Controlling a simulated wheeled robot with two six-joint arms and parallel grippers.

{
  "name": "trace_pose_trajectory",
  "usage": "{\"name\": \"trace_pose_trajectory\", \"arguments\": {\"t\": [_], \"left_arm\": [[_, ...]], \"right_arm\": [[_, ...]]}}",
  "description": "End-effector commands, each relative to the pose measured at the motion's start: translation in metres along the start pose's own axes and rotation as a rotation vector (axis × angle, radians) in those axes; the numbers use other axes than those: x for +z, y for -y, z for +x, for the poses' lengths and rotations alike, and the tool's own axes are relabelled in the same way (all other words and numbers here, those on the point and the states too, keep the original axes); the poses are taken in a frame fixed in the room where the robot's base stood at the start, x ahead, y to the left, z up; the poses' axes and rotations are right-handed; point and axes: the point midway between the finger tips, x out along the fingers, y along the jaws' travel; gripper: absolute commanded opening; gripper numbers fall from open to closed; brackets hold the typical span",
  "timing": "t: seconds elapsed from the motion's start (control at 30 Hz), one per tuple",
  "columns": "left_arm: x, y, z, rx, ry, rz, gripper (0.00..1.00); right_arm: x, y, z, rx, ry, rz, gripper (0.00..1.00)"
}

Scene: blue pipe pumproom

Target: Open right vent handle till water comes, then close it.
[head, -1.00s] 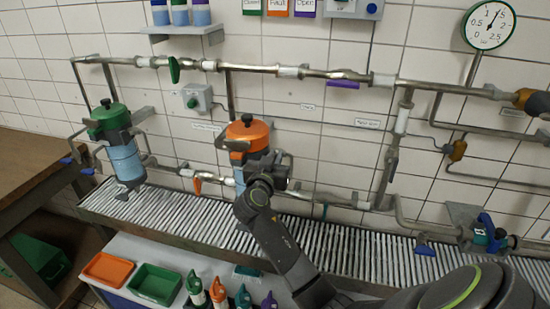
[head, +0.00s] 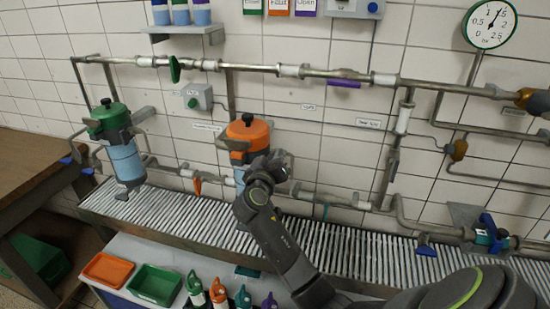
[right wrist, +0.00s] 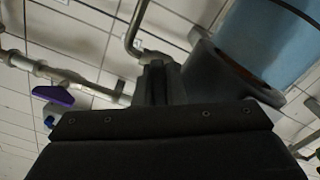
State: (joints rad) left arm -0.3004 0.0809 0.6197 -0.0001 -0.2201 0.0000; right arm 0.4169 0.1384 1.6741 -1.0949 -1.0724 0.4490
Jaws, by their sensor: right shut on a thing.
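The right filter housing has an orange cap (head: 247,128) and a blue bowl, which shows upside down in the right wrist view (right wrist: 270,40) beside its dark collar (right wrist: 215,75). My right gripper (right wrist: 155,75) is shut at the right side of this housing, by the collar and a bent grey pipe (right wrist: 133,32). The thing between its fingers is mostly hidden; by its place I take it for the right vent handle. In the head view my right wrist (head: 262,175) covers this spot. No water shows. My left gripper is not in view.
A green-capped housing (head: 122,160) hangs at left. A slatted grate (head: 190,215) runs below the pipes. A purple handle (head: 344,84) is on the upper pipe. A gauge (head: 490,23) is at top right. Orange (head: 107,268) and green (head: 155,284) trays sit in front.

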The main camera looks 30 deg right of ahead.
Motion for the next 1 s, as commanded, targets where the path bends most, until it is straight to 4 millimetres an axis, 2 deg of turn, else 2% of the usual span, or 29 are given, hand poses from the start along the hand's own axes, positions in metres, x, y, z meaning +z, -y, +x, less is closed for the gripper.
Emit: {"name": "trace_pose_trajectory", "arguments": {"t": [0.4,0.87,0.9,1.0], "left_arm": [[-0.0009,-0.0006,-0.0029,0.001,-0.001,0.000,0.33],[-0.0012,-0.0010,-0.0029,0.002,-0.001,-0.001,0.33],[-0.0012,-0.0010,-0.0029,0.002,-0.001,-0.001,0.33],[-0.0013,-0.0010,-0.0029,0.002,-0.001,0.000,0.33]], "right_arm": [[-0.0018,0.0002,0.0002,0.001,-0.003,-0.157,0.00],[-0.0021,0.0002,0.0002,0.001,-0.005,-0.169,0.00],[-0.0021,0.0002,0.0002,0.001,-0.005,-0.168,0.14],[-0.0017,0.0003,0.0002,0.001,-0.004,-0.169,0.27]]}}
